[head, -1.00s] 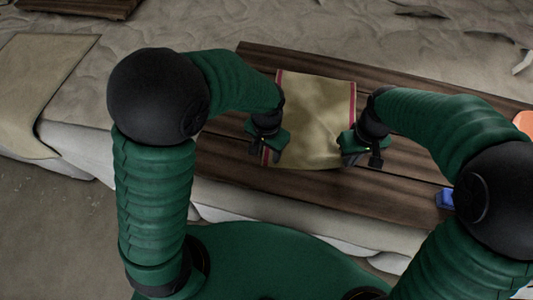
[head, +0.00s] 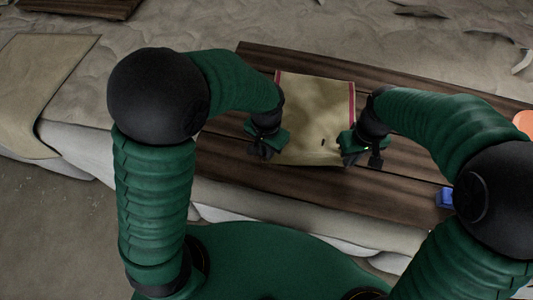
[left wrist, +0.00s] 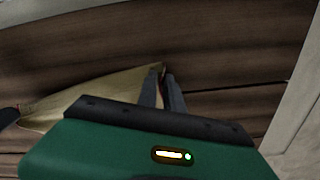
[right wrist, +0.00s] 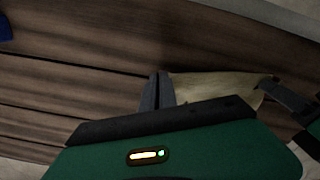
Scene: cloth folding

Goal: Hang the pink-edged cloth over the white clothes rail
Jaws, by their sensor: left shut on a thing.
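The tan cloth (head: 315,105) with pink side edges lies on a dark wooden plank surface, its near part slightly raised and wrinkled. My left gripper (head: 260,152) is shut on the cloth's near left corner; in the left wrist view the cloth (left wrist: 105,92) runs to a point between the fingers (left wrist: 163,90). My right gripper (head: 362,157) is at the near right corner. In the right wrist view its fingers (right wrist: 158,92) are close together beside the cloth (right wrist: 215,88); whether they pinch it is unclear. The white clothes rail is not seen in any view.
The dark plank surface (head: 225,155) has bare room on both sides of the cloth. A small blue object (head: 445,198) and an orange object (head: 524,122) lie to the right. Another tan sheet (head: 45,80) hangs over the pale ledge at far left.

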